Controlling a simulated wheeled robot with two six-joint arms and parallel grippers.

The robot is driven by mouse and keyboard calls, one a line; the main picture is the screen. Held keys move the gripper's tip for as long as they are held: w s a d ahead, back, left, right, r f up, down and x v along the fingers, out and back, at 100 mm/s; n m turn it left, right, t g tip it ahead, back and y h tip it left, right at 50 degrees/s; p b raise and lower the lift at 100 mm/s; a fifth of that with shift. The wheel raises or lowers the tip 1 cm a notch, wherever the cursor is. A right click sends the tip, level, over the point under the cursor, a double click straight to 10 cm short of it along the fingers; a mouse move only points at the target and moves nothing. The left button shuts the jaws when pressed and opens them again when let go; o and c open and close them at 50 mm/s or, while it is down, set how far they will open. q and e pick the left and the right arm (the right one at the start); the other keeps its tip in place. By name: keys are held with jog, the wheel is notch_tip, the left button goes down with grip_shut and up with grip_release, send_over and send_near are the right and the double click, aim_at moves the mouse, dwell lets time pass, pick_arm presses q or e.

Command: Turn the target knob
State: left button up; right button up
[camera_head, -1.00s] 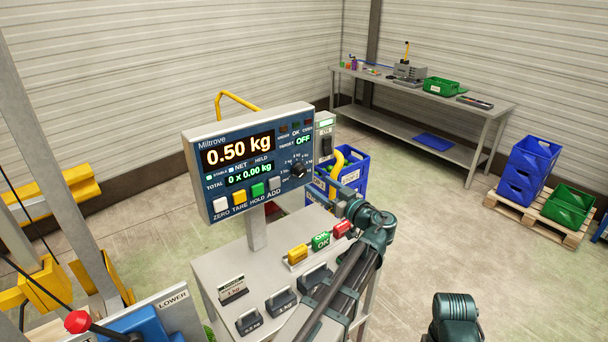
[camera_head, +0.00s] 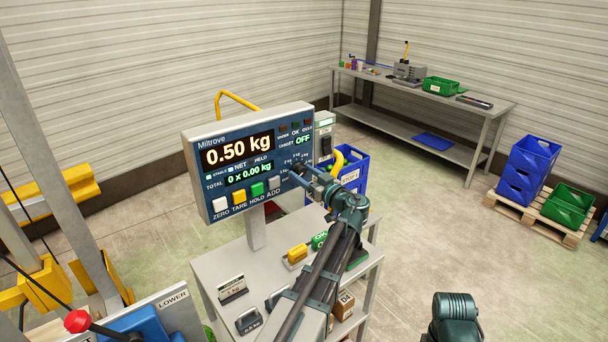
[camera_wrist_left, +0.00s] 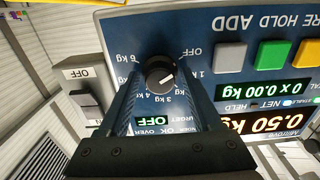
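The target knob (camera_wrist_left: 160,73) is a black round dial with a white pointer line, on the blue face of the scale display (camera_head: 225,142). Kg marks and OFF surround it. The target readout (camera_head: 303,139) says OFF. My left gripper (camera_head: 304,170) is at the knob and covers it in the head view. In the left wrist view, my left gripper (camera_wrist_left: 160,82) has its two fingers apart, with the knob showing between the fingertips. I cannot tell whether they touch it.
Coloured buttons (camera_head: 239,197) line the display's lower edge. A grey bench (camera_head: 208,273) with weights stands below, partly under my left arm. A switch box (camera_wrist_left: 85,95) marked OFF is beside the display. Blue crates (camera_head: 351,170) stand behind.

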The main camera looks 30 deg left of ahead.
pick_arm(q)
grip_shut()
jog(key=shift+m, duration=0.3)
jog(key=m, duration=0.3)
jog(key=shift+r, duration=0.1)
jog(key=shift+m, duration=2.1)
